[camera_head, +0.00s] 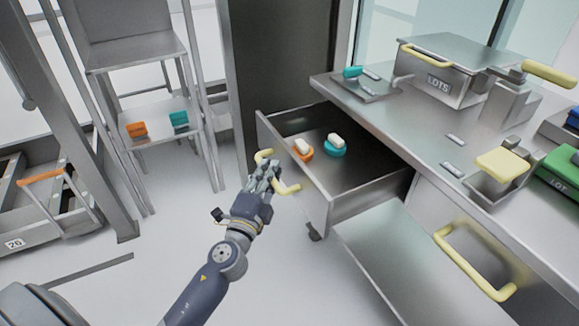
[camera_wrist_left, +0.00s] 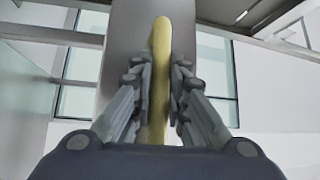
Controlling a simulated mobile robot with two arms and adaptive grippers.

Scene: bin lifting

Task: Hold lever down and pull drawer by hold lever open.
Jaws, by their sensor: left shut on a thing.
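A metal drawer (camera_head: 330,210) stands pulled out from under the workbench in the head view. Its front carries a pale yellow handle (camera_head: 291,189). My left gripper (camera_head: 266,172) is shut on this handle, around its middle. In the left wrist view the yellow handle (camera_wrist_left: 160,60) runs between the two fingers of the gripper (camera_wrist_left: 160,100). Inside the drawer lie an orange item (camera_head: 303,154) and a teal item (camera_head: 335,150), each with a white part on top. A hold lever cannot be told for certain; a yellow-handled lever (camera_head: 548,74) stands on the bench. My right gripper is not in view.
The workbench top (camera_head: 420,140) holds a metal box marked LOTS (camera_head: 440,85), a yellow-topped block (camera_head: 502,162) and a green bin (camera_head: 560,175). A second yellow handle (camera_head: 470,265) is below. A shelf rack (camera_head: 150,110) stands left. The floor before the drawer is clear.

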